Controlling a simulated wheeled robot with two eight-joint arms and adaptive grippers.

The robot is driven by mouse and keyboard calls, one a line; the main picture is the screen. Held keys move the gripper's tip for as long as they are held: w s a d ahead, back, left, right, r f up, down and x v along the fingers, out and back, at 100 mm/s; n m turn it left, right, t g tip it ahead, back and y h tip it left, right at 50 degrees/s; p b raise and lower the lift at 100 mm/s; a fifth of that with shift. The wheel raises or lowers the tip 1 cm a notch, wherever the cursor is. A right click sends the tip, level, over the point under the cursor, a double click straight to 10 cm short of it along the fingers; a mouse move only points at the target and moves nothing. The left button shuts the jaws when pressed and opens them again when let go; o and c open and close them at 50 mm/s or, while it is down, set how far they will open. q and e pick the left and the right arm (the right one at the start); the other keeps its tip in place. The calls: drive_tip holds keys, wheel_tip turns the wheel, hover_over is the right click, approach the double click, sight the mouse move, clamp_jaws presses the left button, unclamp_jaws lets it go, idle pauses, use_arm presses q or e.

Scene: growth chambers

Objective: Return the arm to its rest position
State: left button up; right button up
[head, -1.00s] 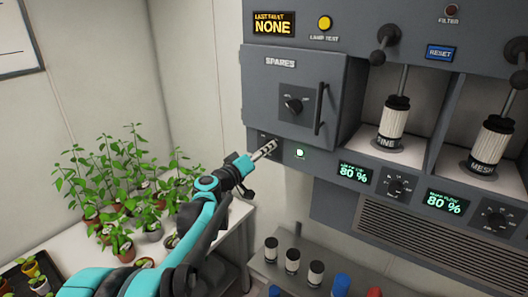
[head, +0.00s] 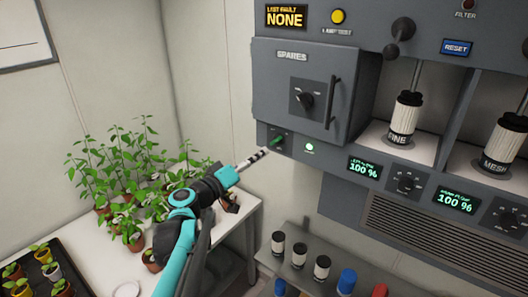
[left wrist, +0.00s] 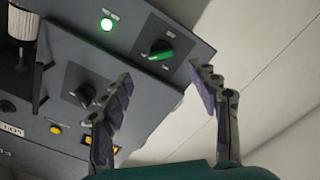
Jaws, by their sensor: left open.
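My left arm comes in from the lower left in the head view, and its gripper (head: 254,158) points at the lower left part of the grey wall unit. In the left wrist view the two fingers of my left gripper (left wrist: 165,105) stand apart with nothing between them. A green-handled switch (head: 278,140) sits on the panel just beyond the fingertips, and a gap shows between them. The switch also shows in the left wrist view (left wrist: 160,52), above and between the fingers. A lit green lamp (head: 309,147) is beside it. My right gripper is not in view.
The SPARES door (head: 300,90) is closed. Two displays (head: 364,168) read 100 %. Potted plants (head: 130,190) crowd the white table at left.

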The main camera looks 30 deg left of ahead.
use_arm(q)
drive_tip(key=shift+s+a, duration=0.1)
drive_tip(key=shift+s, duration=0.8)
drive_tip(key=shift+f, duration=0.1)
drive_tip(key=s+d+f+m+g+h+b, duration=0.1)
drive_tip(key=s+d+f+m+g+b, duration=0.1)
drive_tip(key=d+f+b, duration=0.4)
drive_tip(key=s+d+f+m+g+h+b, duration=0.1)
drive_tip(key=s+d+f+g, duration=0.15)
drive_tip(key=d+f, duration=0.6)
drive_tip(key=s+d+f+m+g+h+b, duration=0.1)
drive_tip(key=s+d+f+m+g+b, duration=0.2)
drive_tip(key=d+f, duration=0.45)
drive_tip(key=s+f+m+g+y+b, duration=0.1)
drive_tip(key=s+f+b, duration=0.3)
drive_tip(key=f, duration=0.4)
drive_tip(key=s+f+m+g+y+b, duration=0.1)
drive_tip(key=s+f+g+y+b, duration=0.1)
drive_tip(key=f, duration=0.7)
drive_tip(key=s+y+b, duration=0.1)
drive_tip(key=s+b, duration=0.1)
drive_tip(key=s, duration=0.1)
drive_tip(key=shift+s+f, duration=0.15)
drive_tip(key=shift+f, duration=0.05)
drive_tip(key=shift+d, duration=0.1)
